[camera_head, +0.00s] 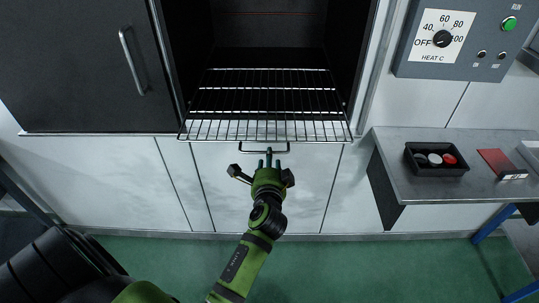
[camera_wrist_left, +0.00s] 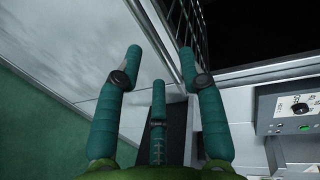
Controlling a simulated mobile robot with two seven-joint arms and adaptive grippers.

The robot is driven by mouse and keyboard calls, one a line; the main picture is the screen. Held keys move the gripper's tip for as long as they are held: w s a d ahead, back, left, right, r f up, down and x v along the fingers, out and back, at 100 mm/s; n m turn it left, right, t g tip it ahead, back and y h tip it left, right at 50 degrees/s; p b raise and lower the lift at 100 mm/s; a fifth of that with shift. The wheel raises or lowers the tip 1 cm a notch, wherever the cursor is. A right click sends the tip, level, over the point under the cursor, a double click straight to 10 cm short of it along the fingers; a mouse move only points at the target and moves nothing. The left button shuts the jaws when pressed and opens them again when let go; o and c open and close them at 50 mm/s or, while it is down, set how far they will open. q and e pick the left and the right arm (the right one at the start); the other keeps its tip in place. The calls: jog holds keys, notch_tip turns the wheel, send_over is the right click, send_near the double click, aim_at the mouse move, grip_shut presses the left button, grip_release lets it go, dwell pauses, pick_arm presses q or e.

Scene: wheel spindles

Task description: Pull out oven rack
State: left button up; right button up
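The oven rack (camera_head: 265,130) is a wire grid that sticks out at the front of the dark oven opening. A thin looped handle (camera_head: 246,151) hangs at its front edge. My left gripper (camera_head: 268,158) is just below this handle, with its fingertips at or very near it; I cannot tell whether they touch. Part of a wire grid (camera_wrist_left: 190,20) shows at the top there. My right gripper is not in view.
The dark oven door (camera_head: 85,70) stands at the left with a bar handle. White panels (camera_head: 130,185) lie below the oven. A metal side table (camera_head: 440,188) at the right bears a black tray (camera_head: 413,164) of buttons. The heat control panel (camera_head: 470,62) is above it.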

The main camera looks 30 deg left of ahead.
pick_arm(q)
jog(key=shift+v, duration=1.75)
jog(key=shift+a, duration=0.1)
